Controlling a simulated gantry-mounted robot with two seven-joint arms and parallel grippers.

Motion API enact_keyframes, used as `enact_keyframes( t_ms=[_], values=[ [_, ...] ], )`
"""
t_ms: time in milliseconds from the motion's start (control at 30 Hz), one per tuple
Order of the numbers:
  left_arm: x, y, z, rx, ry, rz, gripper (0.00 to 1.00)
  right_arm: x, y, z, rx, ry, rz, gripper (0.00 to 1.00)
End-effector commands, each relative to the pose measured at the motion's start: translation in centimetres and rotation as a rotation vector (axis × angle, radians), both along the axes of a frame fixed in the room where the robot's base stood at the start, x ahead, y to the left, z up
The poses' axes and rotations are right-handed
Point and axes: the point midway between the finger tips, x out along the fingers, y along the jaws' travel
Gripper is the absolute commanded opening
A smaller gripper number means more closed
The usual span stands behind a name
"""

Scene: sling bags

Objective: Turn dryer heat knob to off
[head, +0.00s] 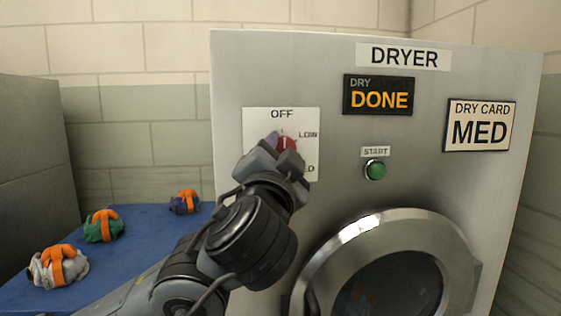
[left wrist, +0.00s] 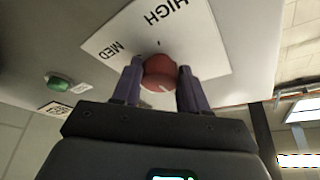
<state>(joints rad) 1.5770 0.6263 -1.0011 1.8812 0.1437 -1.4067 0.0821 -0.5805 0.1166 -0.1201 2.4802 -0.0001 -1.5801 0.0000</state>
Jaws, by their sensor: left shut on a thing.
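The red heat knob (head: 287,143) sits on a white dial plate (head: 257,125) on the dryer front. OFF is at the plate's top and LOW at upper right; the lower labels are partly hidden by my arm. A white line on the knob appears to point up, roughly toward OFF. My left gripper (head: 281,150) is shut on the knob. In the left wrist view, the knob (left wrist: 159,72) sits between the two purple-grey fingers, with HIGH and MED printed beyond it. My right gripper is not in view.
The DONE display (head: 379,96), the MED dry card (head: 479,126) and the green start button (head: 375,170) are right of the knob. The round dryer door (head: 450,235) is below. A blue table (head: 140,230) at left holds three orange-strapped bundles.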

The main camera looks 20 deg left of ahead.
Motion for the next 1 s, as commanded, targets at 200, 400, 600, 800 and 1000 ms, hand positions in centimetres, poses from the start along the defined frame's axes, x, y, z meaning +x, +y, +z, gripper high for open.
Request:
enact_keyframes(
  t_ms=[200, 400, 600, 800, 1000],
  values=[
    [-0.02, 0.04, 0.07, -0.015, -0.008, 0.001, 0.13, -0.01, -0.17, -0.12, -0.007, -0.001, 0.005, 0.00],
    [-0.01, 0.04, 0.06, -0.015, -0.009, 0.000, 0.13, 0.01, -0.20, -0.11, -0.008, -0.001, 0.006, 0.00],
    [-0.01, 0.02, 0.06, -0.014, -0.008, 0.000, 0.62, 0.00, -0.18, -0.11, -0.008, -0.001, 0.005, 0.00],
    [0.00, 0.01, 0.02, -0.013, -0.008, 0.000, 0.69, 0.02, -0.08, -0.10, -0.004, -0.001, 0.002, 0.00],
    [-0.23, -0.06, -0.02, -0.012, -0.007, 0.000, 0.69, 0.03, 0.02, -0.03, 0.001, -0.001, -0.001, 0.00]
  ],
)
